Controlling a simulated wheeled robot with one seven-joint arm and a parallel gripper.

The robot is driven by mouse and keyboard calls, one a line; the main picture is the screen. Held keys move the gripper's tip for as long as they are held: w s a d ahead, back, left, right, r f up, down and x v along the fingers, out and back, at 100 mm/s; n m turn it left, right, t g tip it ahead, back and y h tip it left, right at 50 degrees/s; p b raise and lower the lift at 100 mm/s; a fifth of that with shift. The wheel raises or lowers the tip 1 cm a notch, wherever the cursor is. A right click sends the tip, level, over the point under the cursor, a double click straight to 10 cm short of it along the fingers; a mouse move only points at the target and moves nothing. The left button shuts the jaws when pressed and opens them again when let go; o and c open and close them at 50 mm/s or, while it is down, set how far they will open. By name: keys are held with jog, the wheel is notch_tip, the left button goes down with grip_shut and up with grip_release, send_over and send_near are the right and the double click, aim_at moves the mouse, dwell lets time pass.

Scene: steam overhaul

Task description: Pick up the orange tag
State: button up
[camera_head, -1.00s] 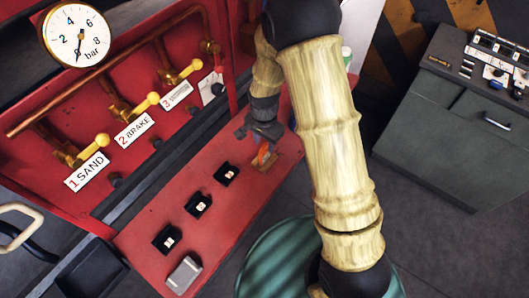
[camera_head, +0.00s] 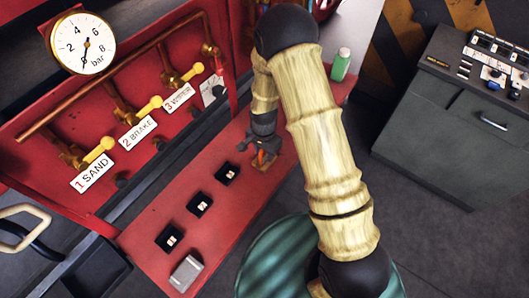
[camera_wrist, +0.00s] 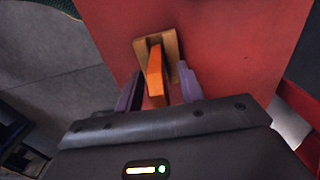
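The orange tag (camera_wrist: 155,74) stands on edge in a small wooden holder (camera_wrist: 171,45) on the red shelf. In the head view the tag (camera_head: 261,157) shows as a small orange patch under my gripper, at the right part of the shelf. My gripper (camera_wrist: 158,85) is open, with one purple-grey finger on each side of the tag. A gap shows between each finger and the tag. In the head view my gripper (camera_head: 262,146) is just above the wooden holder (camera_head: 264,165), which it partly hides.
Several black square sockets, one of them here (camera_head: 198,204), and a grey metal box (camera_head: 186,272) sit on the red shelf (camera_head: 235,210). A green bottle (camera_head: 340,64) stands at its far end. Yellow-handled valves (camera_head: 150,104) line the red panel. A grey cabinet (camera_head: 440,130) stands at right.

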jog(key=shift+f, duration=1.1)
grip_shut()
